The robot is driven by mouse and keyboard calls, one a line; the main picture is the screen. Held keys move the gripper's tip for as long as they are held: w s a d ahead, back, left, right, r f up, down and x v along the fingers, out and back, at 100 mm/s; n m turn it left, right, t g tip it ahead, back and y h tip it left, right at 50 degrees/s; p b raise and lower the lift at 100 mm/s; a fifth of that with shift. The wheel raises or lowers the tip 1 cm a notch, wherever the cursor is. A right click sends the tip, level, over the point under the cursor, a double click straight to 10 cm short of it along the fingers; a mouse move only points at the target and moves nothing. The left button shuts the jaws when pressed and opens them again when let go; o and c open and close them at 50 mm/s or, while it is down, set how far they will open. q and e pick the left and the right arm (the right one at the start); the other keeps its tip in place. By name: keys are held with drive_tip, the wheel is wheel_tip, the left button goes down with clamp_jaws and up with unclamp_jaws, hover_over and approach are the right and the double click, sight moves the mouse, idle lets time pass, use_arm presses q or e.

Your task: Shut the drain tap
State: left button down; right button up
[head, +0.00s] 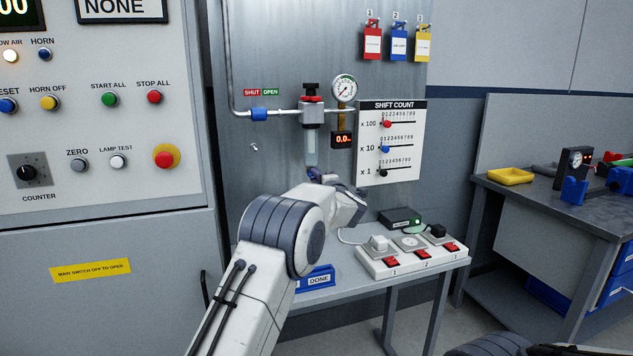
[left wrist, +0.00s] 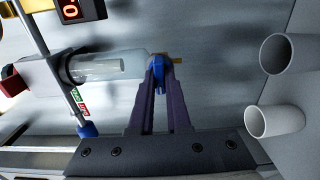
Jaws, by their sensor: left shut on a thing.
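The drain tap (left wrist: 158,65) is a small blue lever at the lower end of the clear filter bowl (head: 311,146). In the left wrist view the bowl (left wrist: 105,67) lies to the left of the tap, and a short brass outlet stub (left wrist: 175,61) shows to its right. The lever stands crosswise to the stub. My left gripper (left wrist: 158,82) is shut on the lever, with a purple finger on each side. In the head view my left gripper (head: 316,174) is just under the bowl, mostly hidden by my wrist.
A blue inline valve (head: 259,115) sits on the pipe under a SHUT/OPEN sign (head: 261,92). A gauge (head: 344,88) and a red digital readout (head: 342,140) are beside the bowl. A switch box (head: 411,257) stands on the shelf below. Two grey tubes (left wrist: 275,120) show in the wrist view.

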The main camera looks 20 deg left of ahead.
use_arm(q)
drive_tip(key=shift+a, duration=0.1)
drive_tip(key=c, duration=0.9)
unclamp_jaws()
drive_tip(key=b+v, duration=0.2)
drive_tip(key=v, duration=0.8)
drive_tip(key=shift+s, duration=0.2)
